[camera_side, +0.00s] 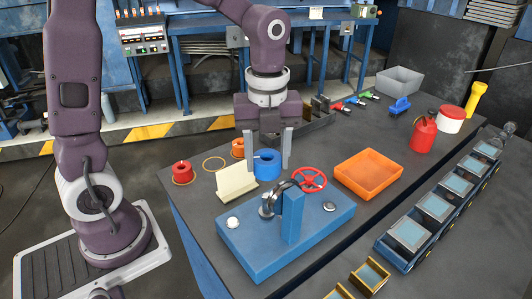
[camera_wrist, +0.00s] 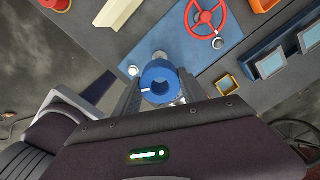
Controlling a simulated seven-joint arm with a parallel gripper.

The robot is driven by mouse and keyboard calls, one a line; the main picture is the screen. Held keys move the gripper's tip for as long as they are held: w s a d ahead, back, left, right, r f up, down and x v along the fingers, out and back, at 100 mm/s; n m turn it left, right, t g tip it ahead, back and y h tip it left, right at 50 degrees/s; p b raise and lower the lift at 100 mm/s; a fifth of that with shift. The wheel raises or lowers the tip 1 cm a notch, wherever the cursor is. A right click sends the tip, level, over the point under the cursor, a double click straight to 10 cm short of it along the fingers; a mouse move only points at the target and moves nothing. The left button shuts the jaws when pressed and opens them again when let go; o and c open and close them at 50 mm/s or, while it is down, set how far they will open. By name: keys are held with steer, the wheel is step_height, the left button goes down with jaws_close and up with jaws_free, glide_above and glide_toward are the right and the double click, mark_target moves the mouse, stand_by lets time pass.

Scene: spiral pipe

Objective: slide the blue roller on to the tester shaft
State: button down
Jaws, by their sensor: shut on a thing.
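The blue roller (camera_side: 267,165) is a short ring with a hole through its middle. My gripper (camera_side: 269,162) is shut on it, with one finger on each side, and holds it upright above the table. In the wrist view the roller (camera_wrist: 159,83) sits between the fingers and its dark hole shows. The tester is a blue base (camera_side: 290,250) with a blue post (camera_side: 292,215) and a metal shaft part (camera_side: 268,205) on the post's left. The roller is behind and above the shaft, apart from it in the side view. In the wrist view the roller hides most of the shaft.
A cream block (camera_side: 237,181) stands left of the roller. A red handwheel (camera_side: 310,179) is at the tester's back right. An orange tray (camera_side: 369,173) lies to the right. Red (camera_side: 182,173) and orange (camera_side: 238,148) rollers stand at the left. A red can (camera_side: 422,136) stands farther right.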

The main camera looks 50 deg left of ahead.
glide_above(267, 195)
steer(key=shift+f, duration=2.75)
steer(key=shift+f, duration=3)
steer(key=c, duration=0.6)
jaws_free()
step_height(267, 195, up, 7)
steer(key=shift+s+r, duration=0.1)
steer(key=shift+r, duration=0.1)
steer(key=s+r+n+t, duration=0.2)
steer(key=s+r+n, duration=0.2)
steer(key=n, duration=0.4)
steer(key=s+a+r+n+t, duration=0.1)
steer(key=s+r+n, duration=0.3)
steer(key=s+n, duration=0.2)
steer(key=s+r+n+t, duration=0.2)
steer(key=s+r+n, duration=0.2)
steer(key=n, duration=0.6)
steer(key=shift+s+a+r+t, duration=0.1)
steer(key=shift+s+a+t, duration=0.2)
steer(key=shift+s, duration=0.1)
